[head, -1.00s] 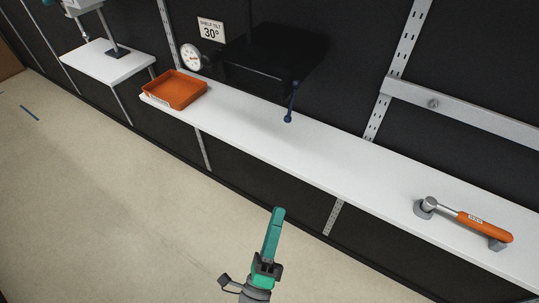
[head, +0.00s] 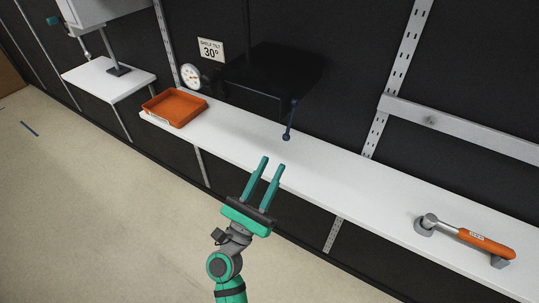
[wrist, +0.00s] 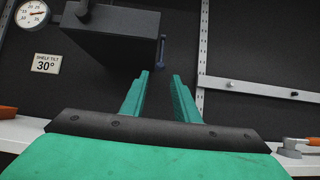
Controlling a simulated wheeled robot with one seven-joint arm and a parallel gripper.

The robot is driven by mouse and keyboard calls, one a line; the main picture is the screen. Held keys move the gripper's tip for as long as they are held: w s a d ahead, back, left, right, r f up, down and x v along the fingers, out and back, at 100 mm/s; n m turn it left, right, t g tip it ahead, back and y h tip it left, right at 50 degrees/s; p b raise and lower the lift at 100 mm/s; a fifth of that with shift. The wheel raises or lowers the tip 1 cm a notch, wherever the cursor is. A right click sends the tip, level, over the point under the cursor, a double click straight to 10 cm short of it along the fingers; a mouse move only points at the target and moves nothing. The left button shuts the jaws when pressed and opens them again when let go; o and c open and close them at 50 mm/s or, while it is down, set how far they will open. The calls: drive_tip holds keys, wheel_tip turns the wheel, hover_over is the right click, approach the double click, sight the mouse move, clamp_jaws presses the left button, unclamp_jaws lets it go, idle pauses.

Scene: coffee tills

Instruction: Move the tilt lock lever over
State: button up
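The tilt lock lever appears to be the dark blue rod with a ball end (head: 289,122), hanging at the right front corner of a black box (head: 268,72) above the white shelf. In the wrist view the lever (wrist: 162,50) hangs nearly upright, its ball just above the gap between my fingertips. My gripper (head: 273,162) is open and empty, in front of the shelf edge, with its fingers pointing toward the lever. It is apart from the lever. The open fingers also show in the wrist view (wrist: 160,74).
An orange tray (head: 175,107) sits on the white shelf (head: 350,183), left. An orange-handled tool (head: 485,243) lies at the right end. The shelf between them is clear.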

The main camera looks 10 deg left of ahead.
drive_tip(key=x, duration=0.7)
drive_tip(key=shift+w+d+r, duration=0.15)
drive_tip(key=shift+w+d, duration=0.05)
drive_tip(key=shift+w, duration=0.1)
drive_tip(key=shift+c, duration=0.9)
drive_tip(key=c, duration=0.4)
drive_tip(key=shift+c, duration=0.2)
drive_tip(key=shift+s+a, duration=0.15)
drive_tip(key=shift+s+a+r, duration=0.2)
drive_tip(key=shift+s+r, duration=0.1)
drive_tip(key=shift+s, duration=0.2)
drive_tip(key=shift+s+a+r, duration=0.2)
drive_tip(key=shift+s+r, duration=0.15)
drive_tip(key=shift+s, duration=0.2)
drive_tip(key=shift+r, duration=0.1)
